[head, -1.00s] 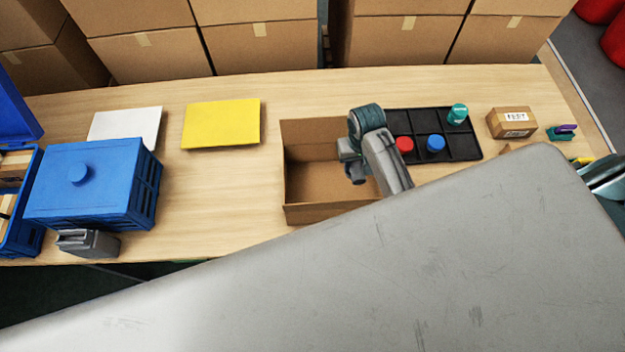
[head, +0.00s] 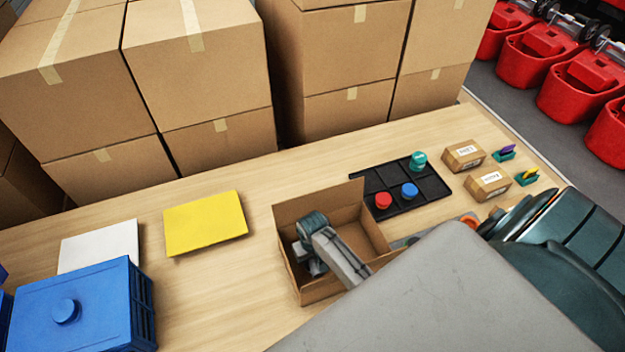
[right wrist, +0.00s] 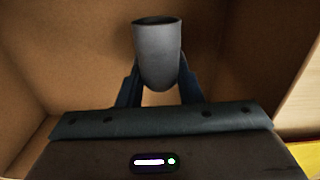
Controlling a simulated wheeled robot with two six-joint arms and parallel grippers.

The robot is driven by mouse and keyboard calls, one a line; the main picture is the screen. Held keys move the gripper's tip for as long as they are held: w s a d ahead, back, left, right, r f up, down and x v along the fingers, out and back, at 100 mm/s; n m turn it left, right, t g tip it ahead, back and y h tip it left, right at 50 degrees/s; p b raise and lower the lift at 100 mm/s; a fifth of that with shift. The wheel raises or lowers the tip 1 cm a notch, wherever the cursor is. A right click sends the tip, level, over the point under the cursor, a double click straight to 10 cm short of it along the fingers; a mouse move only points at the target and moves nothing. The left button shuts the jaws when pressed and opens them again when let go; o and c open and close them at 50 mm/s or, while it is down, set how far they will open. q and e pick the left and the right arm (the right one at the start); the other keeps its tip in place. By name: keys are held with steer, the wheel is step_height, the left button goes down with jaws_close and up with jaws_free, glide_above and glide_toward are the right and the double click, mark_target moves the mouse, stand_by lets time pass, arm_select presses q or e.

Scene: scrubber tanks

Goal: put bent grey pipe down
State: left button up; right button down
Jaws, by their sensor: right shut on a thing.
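The bent grey pipe (right wrist: 158,55) shows in the right wrist view as a grey tube with an open, dark round end. It stands between the two fingers of my right gripper (right wrist: 159,88), which is shut on it. In the head view my right gripper (head: 308,262) reaches down into the open cardboard box (head: 370,236). The wrist hides most of the pipe there, and its bend is not clear. The wrist view shows brown cardboard walls around the pipe; I cannot tell whether it touches the bottom. My left gripper is not in view.
A black tray (head: 437,188) with red, blue and teal round pieces lies behind the box. Two small cartons (head: 488,183) stand to the right. A yellow sheet (head: 205,220), a white sheet (head: 100,245) and a blue crate (head: 110,295) are at left. Bare table lies between crate and box.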

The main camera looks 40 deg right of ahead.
steer(key=shift+a, duration=0.1)
steer(key=shift+f, duration=0.1)
steer(key=c, duration=1.2)
jaws_free()
steer(key=shift+c, duration=0.2)
steer(key=shift+o, duration=1.1)
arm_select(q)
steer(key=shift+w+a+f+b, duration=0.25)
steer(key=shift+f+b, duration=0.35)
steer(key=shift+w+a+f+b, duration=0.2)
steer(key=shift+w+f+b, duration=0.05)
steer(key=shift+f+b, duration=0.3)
arm_select(e)
step_height(320, 180, up, 12)
